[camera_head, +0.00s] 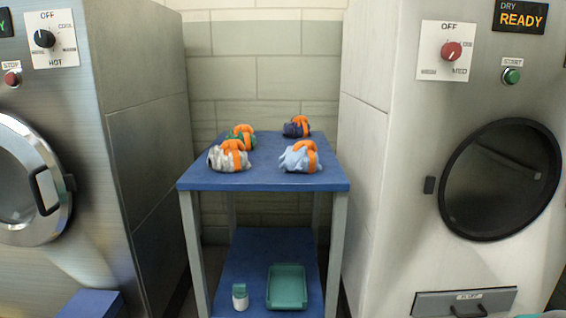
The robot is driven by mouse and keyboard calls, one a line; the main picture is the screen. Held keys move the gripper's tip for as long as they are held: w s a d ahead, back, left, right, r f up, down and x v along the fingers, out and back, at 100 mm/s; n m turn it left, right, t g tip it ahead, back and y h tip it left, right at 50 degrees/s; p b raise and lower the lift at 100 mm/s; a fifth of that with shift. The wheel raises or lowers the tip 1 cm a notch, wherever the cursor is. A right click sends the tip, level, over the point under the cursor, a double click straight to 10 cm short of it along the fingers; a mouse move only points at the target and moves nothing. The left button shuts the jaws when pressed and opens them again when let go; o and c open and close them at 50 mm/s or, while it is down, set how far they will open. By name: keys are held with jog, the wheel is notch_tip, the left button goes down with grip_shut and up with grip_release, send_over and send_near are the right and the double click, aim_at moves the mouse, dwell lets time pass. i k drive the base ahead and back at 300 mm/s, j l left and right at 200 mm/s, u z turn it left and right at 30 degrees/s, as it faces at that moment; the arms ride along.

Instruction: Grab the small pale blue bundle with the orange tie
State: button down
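The small pale blue bundle (291,160) with an orange tie (306,150) sits on the blue table top (262,182), at the front right. A grey-white bundle (222,160) with an orange tie is to its left. A green bundle (248,141) with an orange tie is behind the grey-white one. A dark navy bundle (291,130) with an orange tie is at the back right. The bundles on the right stand apart from each other. My gripper is not in view.
Large metal dryers (160,130) and (400,120) flank the table closely on both sides. A tiled wall (285,80) is behind. The lower shelf (245,265) holds a teal tray (287,270) and a small white container (240,302). The table's front middle is clear.

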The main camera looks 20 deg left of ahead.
aim_at(302, 157)
jog(key=u, duration=0.7)
